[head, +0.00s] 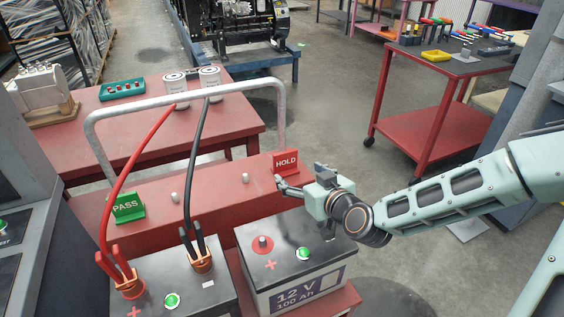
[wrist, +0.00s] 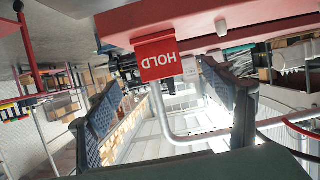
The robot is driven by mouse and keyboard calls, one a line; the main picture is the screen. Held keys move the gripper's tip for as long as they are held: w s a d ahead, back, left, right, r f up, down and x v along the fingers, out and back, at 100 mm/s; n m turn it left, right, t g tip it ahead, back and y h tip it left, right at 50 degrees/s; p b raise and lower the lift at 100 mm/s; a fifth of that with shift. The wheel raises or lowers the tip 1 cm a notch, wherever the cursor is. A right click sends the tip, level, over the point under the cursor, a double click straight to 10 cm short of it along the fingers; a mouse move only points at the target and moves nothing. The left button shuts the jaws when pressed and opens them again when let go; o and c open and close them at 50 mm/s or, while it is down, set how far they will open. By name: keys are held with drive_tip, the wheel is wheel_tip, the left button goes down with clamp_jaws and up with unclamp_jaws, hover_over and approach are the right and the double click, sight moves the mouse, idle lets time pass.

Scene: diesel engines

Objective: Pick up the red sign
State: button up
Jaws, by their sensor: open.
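The red sign (head: 286,163) reads HOLD and stands upright on the right end of the red bench's raised ledge (head: 222,182). In the wrist view the sign (wrist: 157,57) appears upside down, between and beyond the fingers of my gripper (wrist: 165,110). My gripper (head: 280,182) is open and empty in the head view, just in front of and slightly below the sign. I see no contact with the sign.
A green PASS sign (head: 126,206) stands on the left of the ledge. A grey tube handle (head: 180,98) arches over the bench. Two batteries, one marked 12 V (head: 296,262), sit in front, with red and black cables (head: 196,150) at the left one.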

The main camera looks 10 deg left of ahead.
sight(286, 161)
drive_tip(key=x, duration=0.5)
drive_tip(key=shift+a+f, duration=0.15)
drive_tip(key=shift+f, duration=0.05)
drive_tip(key=x, duration=0.3)
drive_tip(key=r+x, duration=0.1)
drive_tip(key=x, duration=0.1)
drive_tip(key=shift+w+f+b, duration=0.15)
drive_tip(key=shift+w+b, duration=0.15)
drive_tip(key=shift+w, duration=0.2)
drive_tip(key=c, duration=1.3)
